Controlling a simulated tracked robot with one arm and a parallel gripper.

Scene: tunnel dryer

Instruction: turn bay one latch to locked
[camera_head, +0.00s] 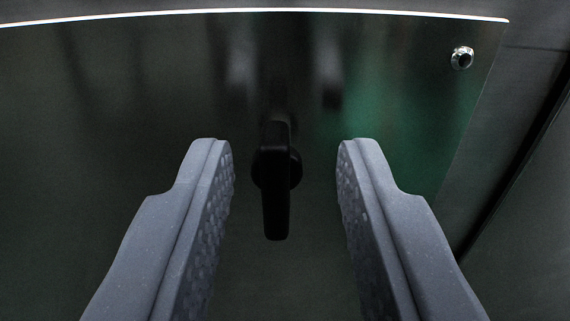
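A black latch handle (275,195) with a round base sits on a dark, glossy panel (120,130) near the middle of the view. Its lever points straight down in the picture. My gripper (284,150) is open, with one grey finger to the left of the latch and one to the right. Clear gaps show between the latch and both fingers, so nothing is held. No label for the bay or for the latch positions can be seen.
A small round metal fitting (462,57) sits at the panel's upper right corner. A bright edge runs along the panel's top. A dark gap (520,165) runs diagonally at the right, beside a grey surface. The panel around the latch is bare.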

